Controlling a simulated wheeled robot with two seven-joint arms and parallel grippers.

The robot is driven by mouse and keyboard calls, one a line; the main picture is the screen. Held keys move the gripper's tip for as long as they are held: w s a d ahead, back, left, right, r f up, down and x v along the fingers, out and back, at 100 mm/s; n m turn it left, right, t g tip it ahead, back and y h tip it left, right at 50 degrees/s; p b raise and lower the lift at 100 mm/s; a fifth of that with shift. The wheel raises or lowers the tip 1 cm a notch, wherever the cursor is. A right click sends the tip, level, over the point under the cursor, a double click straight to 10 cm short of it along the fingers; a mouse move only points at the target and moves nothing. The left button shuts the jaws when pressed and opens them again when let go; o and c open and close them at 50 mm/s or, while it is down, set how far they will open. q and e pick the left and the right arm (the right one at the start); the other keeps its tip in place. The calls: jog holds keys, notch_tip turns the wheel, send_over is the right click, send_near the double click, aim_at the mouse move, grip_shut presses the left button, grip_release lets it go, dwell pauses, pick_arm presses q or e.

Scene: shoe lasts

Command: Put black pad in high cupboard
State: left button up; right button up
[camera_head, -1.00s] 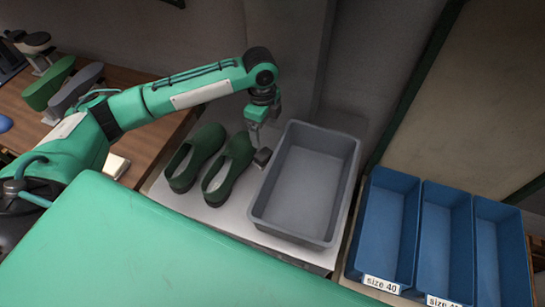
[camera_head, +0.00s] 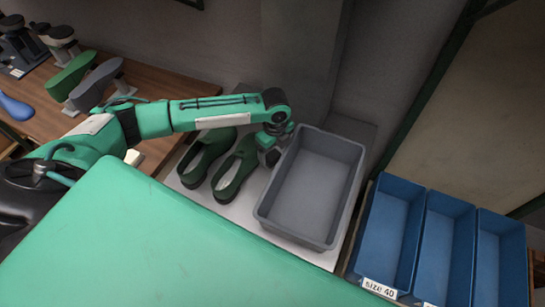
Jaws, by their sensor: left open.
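My left gripper (camera_head: 270,151) points down between the dark green shoes (camera_head: 236,170) and the grey bin (camera_head: 313,188), close to the bin's left wall. It is open. A small dark piece shows at its tips; I cannot tell whether it is the black pad or part of the gripper. No black pad can be made out for certain, and the wrist hides part of the spot below it. No high cupboard is in view. My right gripper is not in view.
The grey bin is empty and stands beside the shoes on a light tabletop (camera_head: 252,215). Blue bins (camera_head: 388,230) stand at the right, one labelled size 40. A wooden bench (camera_head: 150,95) at the left holds green and grey shoe lasts (camera_head: 95,84). A wall rises behind.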

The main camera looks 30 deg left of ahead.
aim_at(272, 155)
pick_arm(q)
jog(key=f+p, duration=0.2)
jog(key=f, duration=0.1)
jog(key=shift+s+a, duration=0.15)
jog(key=shift+a, duration=0.2)
jog(key=shift+f, duration=0.75)
jog(key=c, duration=1.2)
